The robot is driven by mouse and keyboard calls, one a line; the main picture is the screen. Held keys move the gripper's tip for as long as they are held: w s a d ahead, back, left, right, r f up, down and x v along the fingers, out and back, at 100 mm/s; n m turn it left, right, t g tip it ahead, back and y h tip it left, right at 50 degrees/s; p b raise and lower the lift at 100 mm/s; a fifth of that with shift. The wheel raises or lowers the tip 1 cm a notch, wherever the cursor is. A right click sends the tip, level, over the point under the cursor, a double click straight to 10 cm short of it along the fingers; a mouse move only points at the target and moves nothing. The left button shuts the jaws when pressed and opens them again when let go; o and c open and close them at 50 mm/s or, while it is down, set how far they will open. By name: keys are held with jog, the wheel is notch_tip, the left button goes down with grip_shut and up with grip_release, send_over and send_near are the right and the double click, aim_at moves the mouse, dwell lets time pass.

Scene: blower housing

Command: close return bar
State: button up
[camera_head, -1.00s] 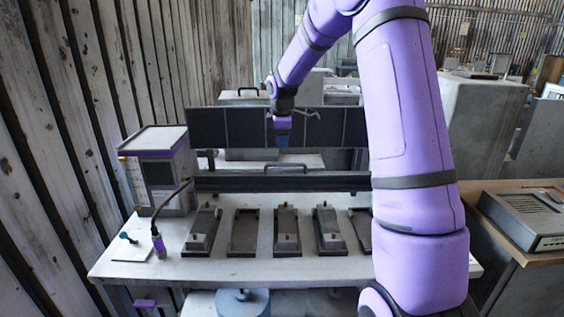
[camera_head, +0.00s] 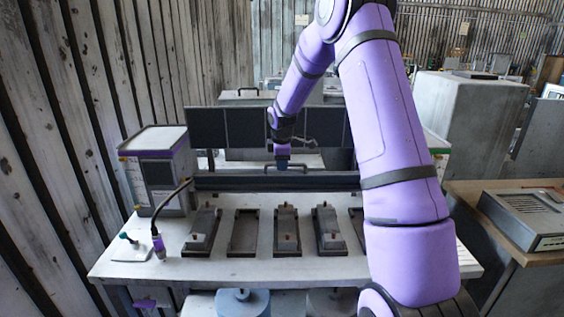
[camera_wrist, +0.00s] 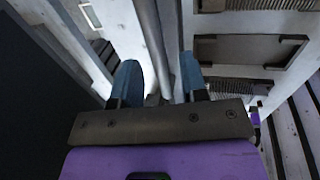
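The return bar (camera_head: 225,183) is a long dark beam lying across the table behind the row of trays, with a thin arched handle (camera_head: 296,169) on top at its middle. My gripper (camera_head: 283,167) points down at the handle, close above or just behind it. In the wrist view my gripper (camera_wrist: 158,82) has its two blue fingers apart. A long grey bar-like part (camera_wrist: 155,40) runs through the gap between them in that view. Contact with the fingers cannot be made out, and the fingertips are small in the head view.
Several dark trays (camera_head: 243,232) stand in a row on the white table (camera_head: 200,267) in front of the bar. A grey box (camera_head: 158,172) with a cable stands at the left. Dark panels (camera_head: 205,128) rise behind the bar. A bench with a grey device (camera_head: 525,217) is at the right.

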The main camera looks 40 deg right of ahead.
grip_shut()
jog(key=shift+s+a, duration=0.1)
